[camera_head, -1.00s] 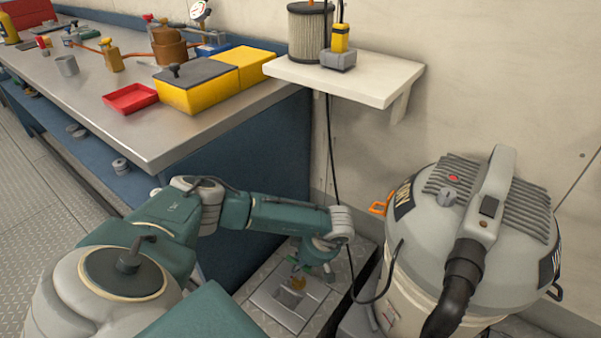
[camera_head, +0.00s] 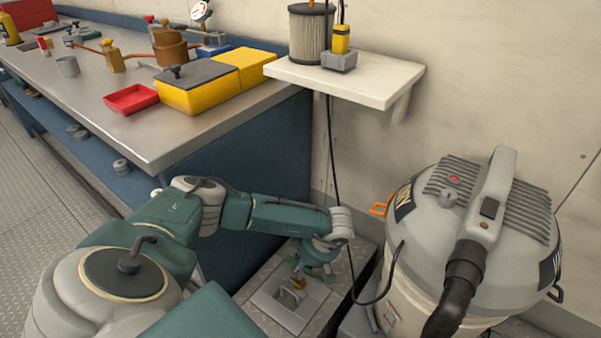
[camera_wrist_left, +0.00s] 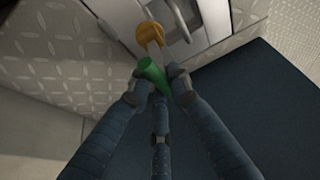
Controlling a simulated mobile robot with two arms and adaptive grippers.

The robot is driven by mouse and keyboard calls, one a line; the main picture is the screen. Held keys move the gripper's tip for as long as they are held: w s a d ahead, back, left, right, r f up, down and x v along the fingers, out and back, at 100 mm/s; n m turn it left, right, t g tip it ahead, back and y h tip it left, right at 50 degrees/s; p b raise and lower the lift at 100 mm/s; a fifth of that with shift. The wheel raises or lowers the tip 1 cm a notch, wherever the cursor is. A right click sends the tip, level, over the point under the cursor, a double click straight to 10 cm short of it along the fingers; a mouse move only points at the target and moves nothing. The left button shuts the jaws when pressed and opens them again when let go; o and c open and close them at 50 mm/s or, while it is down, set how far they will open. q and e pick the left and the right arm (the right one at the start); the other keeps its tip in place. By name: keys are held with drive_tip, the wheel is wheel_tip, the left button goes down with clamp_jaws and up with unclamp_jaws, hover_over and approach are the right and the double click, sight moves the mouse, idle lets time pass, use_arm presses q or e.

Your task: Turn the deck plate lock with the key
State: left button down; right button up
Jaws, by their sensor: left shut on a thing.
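My left gripper (camera_wrist_left: 158,88) is shut on the green grip of the key (camera_wrist_left: 152,72), seen in the left wrist view. The pale shaft of the key points away from the fingers to a round brass-coloured piece (camera_wrist_left: 149,33), which looks like the lock; whether it sits inside cannot be told. The grey deck plate (camera_head: 286,311) lies low by the blue cabinet, with a silver loop handle (camera_wrist_left: 182,22) beside the brass piece. In the head view my left gripper (camera_head: 303,272) is just above the plate and partly hides the key. My right gripper is not in view.
A large grey vacuum (camera_head: 480,220) with a black hose stands right of the plate. A black cable (camera_head: 331,160) hangs from the white shelf (camera_head: 350,80) close to my left wrist. The workbench (camera_head: 170,135) with yellow boxes and a red tray is at left.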

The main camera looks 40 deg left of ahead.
use_arm(q)
drive_tip(key=shift+f+b, duration=0.4)
drive_tip(key=shift+f, duration=0.2)
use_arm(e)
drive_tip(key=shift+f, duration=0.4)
use_arm(q)
drive_tip(key=shift+f+b, duration=0.3)
drive_tip(key=shift+f, duration=0.1)
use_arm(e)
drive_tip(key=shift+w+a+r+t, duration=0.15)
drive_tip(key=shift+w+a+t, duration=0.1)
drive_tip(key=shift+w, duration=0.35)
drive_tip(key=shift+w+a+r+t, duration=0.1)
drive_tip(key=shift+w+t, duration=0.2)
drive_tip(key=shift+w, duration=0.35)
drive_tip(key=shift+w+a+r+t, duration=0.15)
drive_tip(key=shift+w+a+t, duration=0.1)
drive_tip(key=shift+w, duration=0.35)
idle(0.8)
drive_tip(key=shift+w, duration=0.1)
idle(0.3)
